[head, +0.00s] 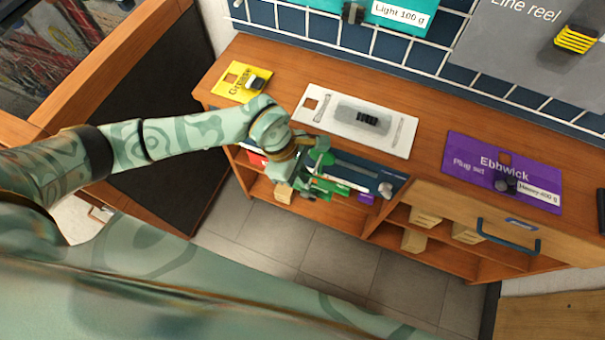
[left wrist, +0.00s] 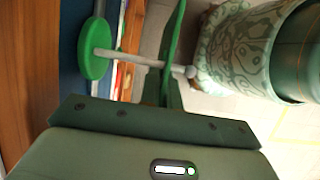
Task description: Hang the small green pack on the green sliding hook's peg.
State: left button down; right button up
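The green sliding hook (head: 326,158) is on the dark front panel of the bench. In the left wrist view its round green plate (left wrist: 93,48) carries a grey peg with a rounded tip (left wrist: 190,72), pointing right. My left gripper (head: 316,186) is just in front of the hook. It appears shut on the small green pack (left wrist: 174,40), which shows nearly edge-on as a thin green strip and crosses the peg between plate and tip. I cannot tell whether the peg passes through the pack or beside it. The fingertips are mostly hidden. My right gripper is not in view.
The dark panel has a pale rail and a knob (head: 386,190). Below are open shelves with wooden blocks (head: 425,217) and a purple item (head: 367,198). Yellow (head: 228,92), white (head: 402,150) and purple (head: 462,150) boards lie on the bench. A drawer handle (head: 508,238) protrudes at right.

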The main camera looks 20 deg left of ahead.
pick_arm(q)
jog(key=c, duration=1.5)
grip_release()
jog(key=shift+c, duration=0.2)
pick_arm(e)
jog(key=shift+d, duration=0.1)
